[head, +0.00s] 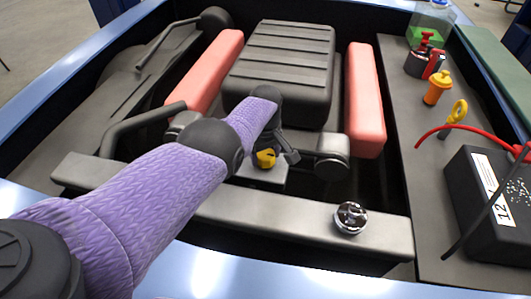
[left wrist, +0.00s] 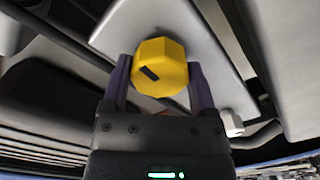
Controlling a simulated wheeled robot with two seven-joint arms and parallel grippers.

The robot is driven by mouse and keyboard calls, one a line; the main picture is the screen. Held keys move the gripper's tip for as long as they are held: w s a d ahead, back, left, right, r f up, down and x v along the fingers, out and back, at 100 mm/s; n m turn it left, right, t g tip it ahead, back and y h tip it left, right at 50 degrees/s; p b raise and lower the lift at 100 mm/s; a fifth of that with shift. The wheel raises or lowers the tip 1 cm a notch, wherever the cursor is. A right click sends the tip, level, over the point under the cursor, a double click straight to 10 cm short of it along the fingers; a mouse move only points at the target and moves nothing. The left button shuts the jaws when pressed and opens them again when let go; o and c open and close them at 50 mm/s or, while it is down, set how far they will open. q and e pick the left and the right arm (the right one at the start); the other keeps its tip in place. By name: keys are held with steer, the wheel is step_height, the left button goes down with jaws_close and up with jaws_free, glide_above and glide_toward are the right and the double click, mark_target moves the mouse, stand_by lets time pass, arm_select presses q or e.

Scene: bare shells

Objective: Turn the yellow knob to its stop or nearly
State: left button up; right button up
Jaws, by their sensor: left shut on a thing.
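The yellow knob (head: 265,158) sits on a light grey plate in the middle of the engine bay. In the left wrist view the yellow knob (left wrist: 160,67) is faceted, with a dark slot-like mark on its face that points to the upper left. My left gripper (head: 274,151) reaches in from the left. In the left wrist view the fingers of my left gripper (left wrist: 160,84) stand on both sides of the knob and are shut on it. The contact faces are partly hidden by the knob. My right gripper is not in view.
Red padded blocks (head: 366,105) flank the ribbed black cover (head: 283,60). A silver cap (head: 350,217) stands on the front grey beam. On the right ledge are a black battery box (head: 490,205), a red cable (head: 462,128), a yellow-ringed dipstick (head: 458,112) and an orange bottle (head: 437,90).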

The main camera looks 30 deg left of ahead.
mark_target(265, 153)
arm_select(q)
steer(key=shift+n, duration=0.7)
steer(key=o, duration=1.1)
steer(key=shift+o, duration=0.2)
step_height(265, 153, up, 10)
steer(key=p, duration=0.7)
steer(key=shift+p, duration=0.4)
